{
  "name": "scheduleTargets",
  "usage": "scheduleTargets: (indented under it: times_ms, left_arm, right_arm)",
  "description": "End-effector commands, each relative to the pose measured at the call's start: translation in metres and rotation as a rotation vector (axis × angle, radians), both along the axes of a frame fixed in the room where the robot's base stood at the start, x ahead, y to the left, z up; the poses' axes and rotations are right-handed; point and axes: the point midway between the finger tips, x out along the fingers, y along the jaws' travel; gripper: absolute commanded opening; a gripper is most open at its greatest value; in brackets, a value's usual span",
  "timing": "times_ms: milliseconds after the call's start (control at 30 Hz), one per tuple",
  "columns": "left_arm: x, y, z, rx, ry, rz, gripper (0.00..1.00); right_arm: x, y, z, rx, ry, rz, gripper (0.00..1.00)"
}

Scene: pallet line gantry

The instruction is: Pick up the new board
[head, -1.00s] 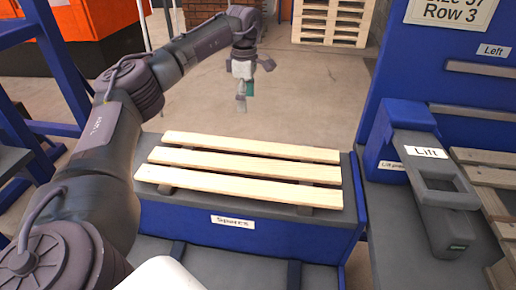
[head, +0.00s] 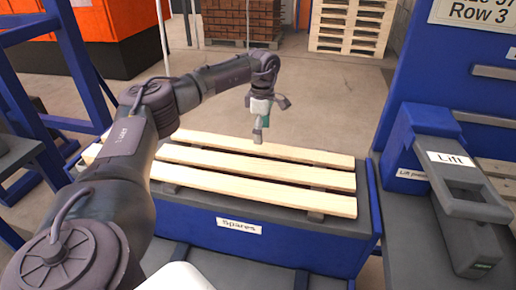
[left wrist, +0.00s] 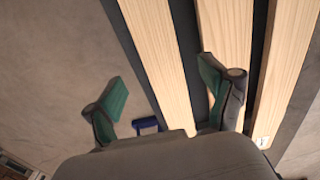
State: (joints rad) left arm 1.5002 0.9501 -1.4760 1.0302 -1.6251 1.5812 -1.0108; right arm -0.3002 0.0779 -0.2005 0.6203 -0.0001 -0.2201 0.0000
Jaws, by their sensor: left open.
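Three pale new boards lie side by side on the stand labelled Spares (head: 290,248): a far board (head: 300,153), a middle board (head: 255,168) and a near board (head: 255,192). My left gripper (head: 265,122) is open and empty, pointing down above the far edge of the boards and apart from them. In the left wrist view its spread green-padded fingers (left wrist: 170,85) show with boards beyond them, one board (left wrist: 158,60) running between the fingers. My right gripper is not in view.
A grey and blue Lift box with a handle (head: 465,195) stands to the right of the boards, beside a blue panel (head: 440,120). Blue frame posts (head: 60,60) stand at the left. Open floor (head: 330,90) lies behind the stand, with stacked pallets (head: 345,25) farther back.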

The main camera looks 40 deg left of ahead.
Motion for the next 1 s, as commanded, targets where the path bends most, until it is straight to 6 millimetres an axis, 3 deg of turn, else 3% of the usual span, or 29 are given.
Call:
scheduleTargets:
  times_ms: [300, 600, 1000]
  left_arm:
    - [-0.001, -0.001, -0.044, 0.001, 0.003, 0.001, 0.83]
    - [0.0, -0.001, -0.048, 0.0, 0.001, 0.001, 0.83]
    - [0.0, -0.001, -0.048, 0.0, 0.0, 0.0, 0.17]
  right_arm:
    - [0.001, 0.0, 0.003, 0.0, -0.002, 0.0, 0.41]
    - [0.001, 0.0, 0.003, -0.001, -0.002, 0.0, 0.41]
    - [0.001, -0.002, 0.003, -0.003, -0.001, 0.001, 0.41]
